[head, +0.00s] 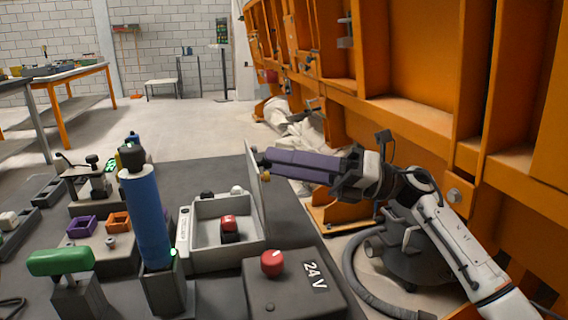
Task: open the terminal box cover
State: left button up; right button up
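The terminal box (222,259) is a light grey open-topped box on the dark bench, with a red-and-black part (230,228) inside. Its cover (255,190) is a thin grey panel standing nearly upright along the box's right side, seen almost edge-on. A small brass-coloured knob (266,177) shows on the cover's right face. My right gripper (268,160) comes in from the right, to the right of the cover. Its long purple fingers lie close together, with their tips at or very near the cover's upper part; I cannot tell if they touch. My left gripper is not in view.
A blue upright cylinder (147,215) with a black top stands left of the box. A green handle (60,262) is at front left. A 24 V block (290,290) with a red knob (272,263) is in front. An orange steel frame (410,115) rises behind my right arm.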

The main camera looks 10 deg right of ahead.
jog(key=v, duration=1)
jog(key=shift+d+p, duration=0.2)
jog(key=shift+p, duration=0.2)
